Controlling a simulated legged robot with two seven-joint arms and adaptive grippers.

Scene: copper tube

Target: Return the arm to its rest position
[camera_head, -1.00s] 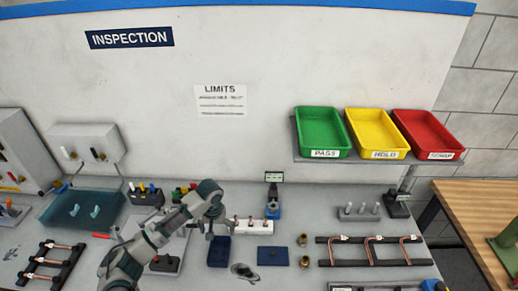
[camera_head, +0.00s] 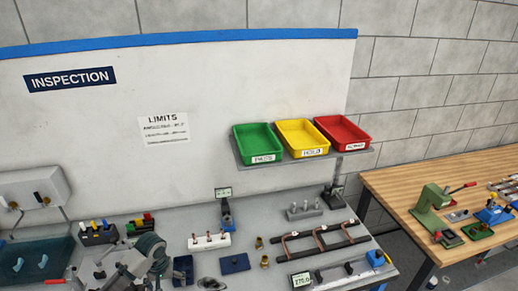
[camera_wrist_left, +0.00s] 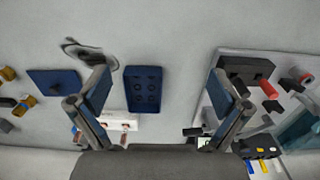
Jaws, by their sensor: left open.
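My left arm comes in at the lower left of the head view, over the bench. Its gripper (camera_head: 154,265) is low in the picture, left of the dark blue holed block (camera_head: 183,269); its fingertips are hard to make out there. In the left wrist view the two fingers of the left gripper (camera_wrist_left: 161,82) stand wide apart with nothing held. The blue block (camera_wrist_left: 144,90) lies on the bench below, in the gap between them. My right gripper is not in view.
A flat blue plate (camera_head: 234,263), brass fittings (camera_head: 264,262) and a rack with bent copper tubes (camera_head: 320,238) lie to the right. Green (camera_head: 258,144), yellow and red trays sit on a shelf behind. A wooden table (camera_head: 400,190) stands at the right.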

